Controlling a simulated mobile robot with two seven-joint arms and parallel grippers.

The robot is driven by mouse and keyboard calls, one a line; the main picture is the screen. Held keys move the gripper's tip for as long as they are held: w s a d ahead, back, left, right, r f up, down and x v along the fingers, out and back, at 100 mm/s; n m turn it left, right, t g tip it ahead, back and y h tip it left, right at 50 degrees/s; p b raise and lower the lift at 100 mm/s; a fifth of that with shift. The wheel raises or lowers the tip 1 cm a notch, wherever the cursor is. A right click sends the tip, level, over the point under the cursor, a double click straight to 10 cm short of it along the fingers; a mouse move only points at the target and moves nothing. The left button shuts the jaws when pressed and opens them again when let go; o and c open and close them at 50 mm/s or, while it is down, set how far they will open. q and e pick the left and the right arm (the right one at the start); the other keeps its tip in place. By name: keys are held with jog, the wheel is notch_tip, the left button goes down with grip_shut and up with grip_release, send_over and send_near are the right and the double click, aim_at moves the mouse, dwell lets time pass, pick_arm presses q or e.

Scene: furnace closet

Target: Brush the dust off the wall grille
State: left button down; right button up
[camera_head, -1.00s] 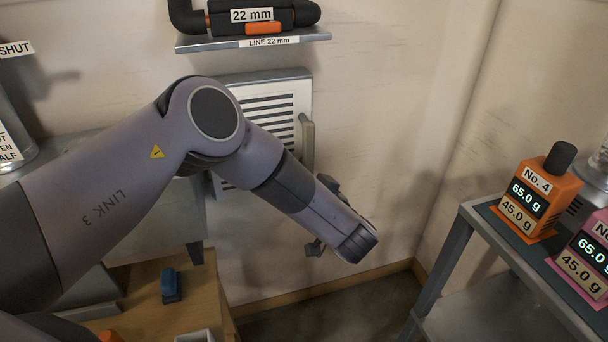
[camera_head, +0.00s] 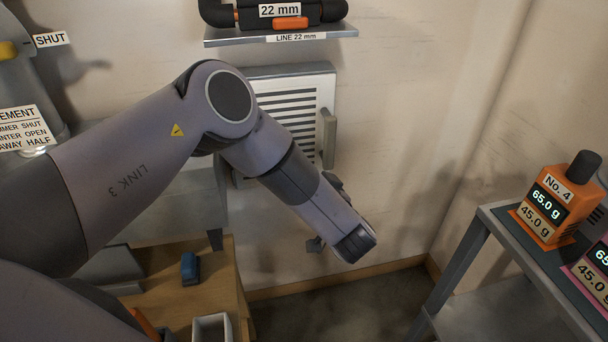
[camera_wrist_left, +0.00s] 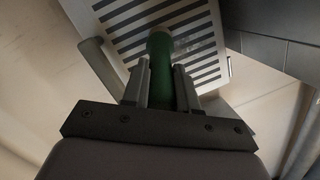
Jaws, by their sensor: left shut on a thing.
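The wall grille (camera_head: 290,108) is a pale panel with dark horizontal slots and a grey upright handle (camera_head: 328,138) at its right side. My left arm covers its lower left part in the head view. The grille also fills the upper middle of the left wrist view (camera_wrist_left: 130,22). My left gripper (camera_wrist_left: 161,72) is shut on a green cylindrical handle (camera_wrist_left: 159,48), which points toward the slots. Whether its far end touches the grille cannot be told. My right gripper is not in view.
A shelf (camera_head: 280,38) with a black pipe fitting juts out above the grille. A wooden bench (camera_head: 165,290) below holds a blue object (camera_head: 189,267) and a pale open box (camera_head: 212,328).

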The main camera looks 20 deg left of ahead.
pick_arm(q)
jog(key=w+d+b, duration=0.2)
jog(key=d+b, duration=0.1)
jog(key=shift+w+d, duration=0.2)
jog(key=shift+w, duration=0.15)
jog(key=shift+r, duration=0.1)
dwell(0.3)
jog(key=shift+s+a+p, duration=0.7)
jog(key=shift+a+p, duration=0.05)
jog(key=shift+a, duration=0.2)
jog(key=shift+s+a+p, duration=0.7)
jog(key=shift+a+p, duration=0.05)
jog(key=shift+a, duration=0.15)
